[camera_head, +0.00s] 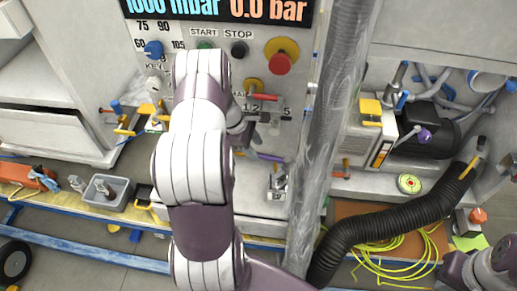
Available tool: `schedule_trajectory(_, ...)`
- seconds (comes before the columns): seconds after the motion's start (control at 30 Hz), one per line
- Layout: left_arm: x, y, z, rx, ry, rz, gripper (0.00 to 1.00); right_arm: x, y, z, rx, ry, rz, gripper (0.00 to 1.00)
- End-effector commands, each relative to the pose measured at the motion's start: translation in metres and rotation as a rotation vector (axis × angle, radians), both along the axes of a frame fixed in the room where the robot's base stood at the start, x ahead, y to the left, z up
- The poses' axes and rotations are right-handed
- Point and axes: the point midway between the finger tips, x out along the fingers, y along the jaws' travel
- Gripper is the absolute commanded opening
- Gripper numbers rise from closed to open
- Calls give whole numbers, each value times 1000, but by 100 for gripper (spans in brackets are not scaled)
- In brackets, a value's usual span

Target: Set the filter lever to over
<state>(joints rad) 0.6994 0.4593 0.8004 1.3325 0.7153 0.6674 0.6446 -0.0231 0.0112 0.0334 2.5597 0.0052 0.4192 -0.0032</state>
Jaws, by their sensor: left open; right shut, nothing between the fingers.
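A control panel (275,30) faces me, with small levers and knobs behind and beside my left gripper. I cannot tell which is the filter lever, and no "over" label is readable. A red-handled lever (262,97) sits just above my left gripper (246,133), by small numbers. A purple bar (270,157) shows just below it. My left gripper is open close in front of the panel, partly hidden by its own arm; I cannot tell whether it touches anything.
A red stop button (281,63) and a blue knob (153,48) are on the panel. A grey vertical pipe (328,140) stands right of my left gripper. A black hose (390,225) and yellow cable (385,262) lie at the lower right. A grey tray (106,204) stands left.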

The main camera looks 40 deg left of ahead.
Motion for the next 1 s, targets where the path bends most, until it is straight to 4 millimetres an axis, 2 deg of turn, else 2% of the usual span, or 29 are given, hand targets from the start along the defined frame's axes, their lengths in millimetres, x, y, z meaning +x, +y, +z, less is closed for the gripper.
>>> schedule_trajectory(0.1, 5, -6, -17, 0, 1, -1, 45, 0, 0, 3, 0, 0, 0, 0)
schedule_trajectory(0.2, 8, -8, -25, 2, 0, -2, 45, 0, 0, 3, 0, 0, 0, 0)
schedule_trajectory(0.47, 8, -9, -29, 1, -1, 0, 45, 0, 0, 3, 0, 0, 0, 0)
schedule_trajectory(0.5, 8, -9, -28, 2, -1, -1, 42, 0, 0, 3, 0, 0, 0, 0)
schedule_trajectory(0.63, 8, -9, -28, 2, -1, -1, 0, 0, 0, 3, 0, 0, 0, 0)
schedule_trajectory(0.87, 9, -10, -28, 2, -1, -1, 0, 0, 0, 3, 0, 0, 0, 0)
schedule_trajectory(1.0, 17, -13, -28, 2, -2, 5, 0, 0, 0, 3, 0, 0, 0, 0)
